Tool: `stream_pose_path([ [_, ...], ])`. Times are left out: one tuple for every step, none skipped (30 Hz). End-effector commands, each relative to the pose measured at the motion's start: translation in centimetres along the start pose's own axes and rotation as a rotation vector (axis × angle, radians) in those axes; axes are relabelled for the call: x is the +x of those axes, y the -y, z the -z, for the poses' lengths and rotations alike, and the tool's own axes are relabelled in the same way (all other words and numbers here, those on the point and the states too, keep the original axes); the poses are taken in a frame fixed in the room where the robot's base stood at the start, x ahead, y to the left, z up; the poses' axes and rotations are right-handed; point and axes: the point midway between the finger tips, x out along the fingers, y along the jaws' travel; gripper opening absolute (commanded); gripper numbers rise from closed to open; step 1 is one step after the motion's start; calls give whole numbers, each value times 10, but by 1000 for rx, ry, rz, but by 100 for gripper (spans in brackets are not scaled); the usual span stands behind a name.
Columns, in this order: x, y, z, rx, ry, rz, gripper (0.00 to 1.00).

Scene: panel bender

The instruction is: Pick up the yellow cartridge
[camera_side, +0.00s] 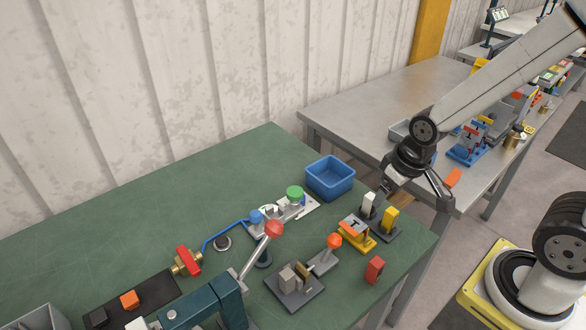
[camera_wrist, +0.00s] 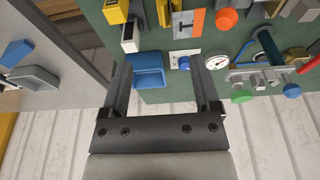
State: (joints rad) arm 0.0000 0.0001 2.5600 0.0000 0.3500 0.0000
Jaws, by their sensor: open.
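The yellow cartridge (camera_side: 390,217) stands upright in a dark holder (camera_side: 384,234) at the right part of the green bench, beside a white cartridge (camera_side: 369,203). In the wrist view the yellow cartridge (camera_wrist: 116,11) is at the top edge, partly cut off, with the white cartridge (camera_wrist: 130,36) just below it. My gripper (camera_side: 388,187) is above and behind the holder in the side view. In the wrist view its two fingers (camera_wrist: 161,75) are wide apart with nothing held between them. The yellow cartridge lies outside the fingers, beyond the left one.
A blue bin (camera_side: 330,178) stands behind the holder. A yellow fixture with an orange block (camera_side: 355,232), an orange-knobbed lever (camera_side: 334,241) and a red block (camera_side: 375,269) are close by. A grey table (camera_side: 350,100) stands behind. The bench's right edge is near the holder.

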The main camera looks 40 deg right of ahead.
Motion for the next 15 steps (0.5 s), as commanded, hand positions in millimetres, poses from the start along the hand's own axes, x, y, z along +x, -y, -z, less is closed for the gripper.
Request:
stream_pose_path([
  [0, 0, 0, 1, 0, 0, 79],
  [0, 0, 0, 4, 0, 0, 79],
  [0, 0, 0, 10, 1, 0, 79],
  [0, -1, 0, 17, 3, -1, 79],
  [1, -1, 0, 27, 4, -1, 79],
  [1, -2, 1, 45, 7, -2, 79],
  [2, -3, 1, 62, 9, -2, 79],
  [3, -3, 1, 83, 12, -3, 79],
  [4, -5, 1, 116, 18, -4, 79],
  [5, -6, 1, 145, 22, -6, 79],
  [6, -7, 2, 178, 28, -7, 79],
  [8, -9, 2, 227, 34, -10, 79],
  [9, -11, 2, 267, 40, -12, 79],
  [10, -12, 3, 310, 46, -15, 79],
  [12, -15, 3, 371, 54, -19, 79],
])
